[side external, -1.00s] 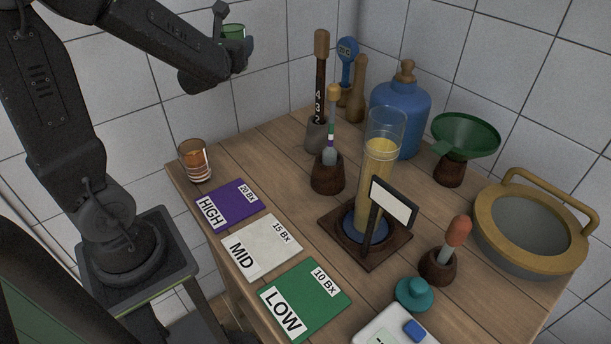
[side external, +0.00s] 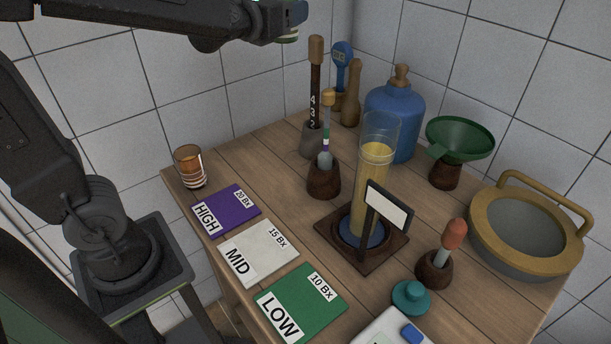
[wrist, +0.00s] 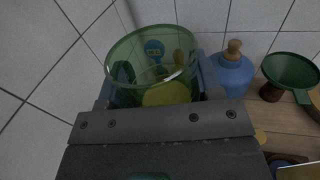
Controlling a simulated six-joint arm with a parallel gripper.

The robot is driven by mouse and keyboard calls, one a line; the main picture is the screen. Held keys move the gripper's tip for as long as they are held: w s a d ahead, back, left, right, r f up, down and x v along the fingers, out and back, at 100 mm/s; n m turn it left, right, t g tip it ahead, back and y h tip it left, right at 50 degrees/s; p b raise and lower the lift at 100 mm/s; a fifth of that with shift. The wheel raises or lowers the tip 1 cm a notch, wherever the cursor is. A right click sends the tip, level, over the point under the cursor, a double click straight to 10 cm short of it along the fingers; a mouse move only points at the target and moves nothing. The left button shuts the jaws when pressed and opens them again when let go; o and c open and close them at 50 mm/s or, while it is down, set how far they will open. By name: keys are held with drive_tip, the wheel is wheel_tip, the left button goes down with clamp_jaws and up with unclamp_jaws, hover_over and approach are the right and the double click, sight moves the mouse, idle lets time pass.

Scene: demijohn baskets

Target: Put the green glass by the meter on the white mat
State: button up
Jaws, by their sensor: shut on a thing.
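My gripper (side external: 287,14) is high above the back left of the table, at the top edge of the side view. It is shut on the green glass (wrist: 150,58), which fills the middle of the wrist view and has yellow at its bottom. In the side view only a sliver of the glass (side external: 288,38) shows below the gripper. The white mat (side external: 258,251), marked MID 15 Bx, lies flat and bare between the purple mat (side external: 227,210) and the green mat (side external: 301,303). The white meter (side external: 388,332) is at the front edge, partly cut off.
An amber glass (side external: 189,167) stands behind the purple mat. A tall cylinder of yellow liquid (side external: 372,185) with a small sign stands right of the mats.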

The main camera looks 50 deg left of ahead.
drive_tip(key=d+r+m+h, duration=0.3)
drive_tip(key=d+r+h, duration=0.15)
drive_tip(key=d, duration=0.25)
drive_tip(key=a+f+n+y, duration=0.1)
drive_tip(key=a, duration=0.1)
drive_tip(key=a+f+n+y, duration=0.1)
drive_tip(key=a+f+y, duration=0.1)
drive_tip(key=a, duration=0.1)
drive_tip(key=a+f+n+y, duration=0.1)
drive_tip(key=a+f, duration=0.1)
drive_tip(key=a, duration=0.1)
drive_tip(key=shift+f+y, duration=0.15)
drive_tip(key=shift+y, duration=0.2)
drive_tip(key=s+a+f+n+g+y, duration=0.3)
drive_tip(key=a+f+n+y, duration=0.3)
drive_tip(key=a+f, duration=0.4)
drive_tip(key=s+d+f+n+g+y, duration=0.1)
drive_tip(key=s+d+f+g+y, duration=0.1)
drive_tip(key=d+f, duration=0.5)
drive_tip(key=s+d+f+n+g+y, duration=0.2)
drive_tip(key=s+d+g, duration=0.1)
drive_tip(key=d, duration=0.7)
drive_tip(key=s+d+f+n+g+y, duration=0.2)
drive_tip(key=s+d+f+g, duration=0.1)
drive_tip(key=s+d, duration=0.8)
drive_tip(key=shift+s+d+f, duration=0.15)
drive_tip(key=shift+s+f, duration=0.25)
drive_tip(key=shift+s, duration=0.35)
